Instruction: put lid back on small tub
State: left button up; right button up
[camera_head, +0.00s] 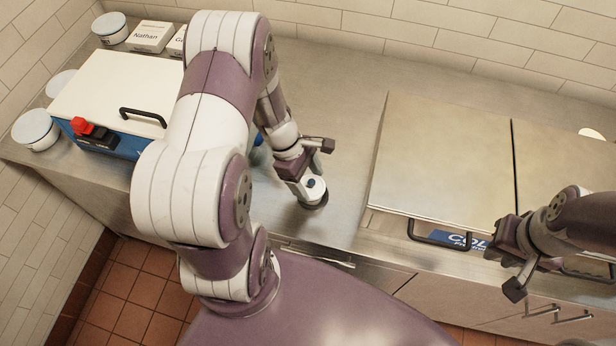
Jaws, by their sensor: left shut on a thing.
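My left gripper (306,181) hangs over the counter, left of the steel covers. It is shut on a small round thing (316,205) with a dark rim, mostly hidden by the fingers. I cannot tell whether this is the small tub's lid or whether it touches the counter. Round white tubs with pale tops stand at the left: one at the back corner (110,27), one at the front (35,129), and one partly hidden behind the blue box (58,83).
The blue box (105,85) has a white lid with a black handle and a red latch. White name boxes (150,37) stand behind it. Steel covers (440,150) with black handles fill the right. Bare counter (335,110) lies between.

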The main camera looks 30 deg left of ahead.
pick_arm(q)
jog(key=o, duration=1.1)
notch_tip(320, 180, up, 7)
jog(key=p, duration=0.6)
jog(key=shift+r+p, duration=0.1)
jog(key=shift+p, duration=0.2)
grip_shut()
jog(key=shift+f, duration=0.25)
dwell(0.8)
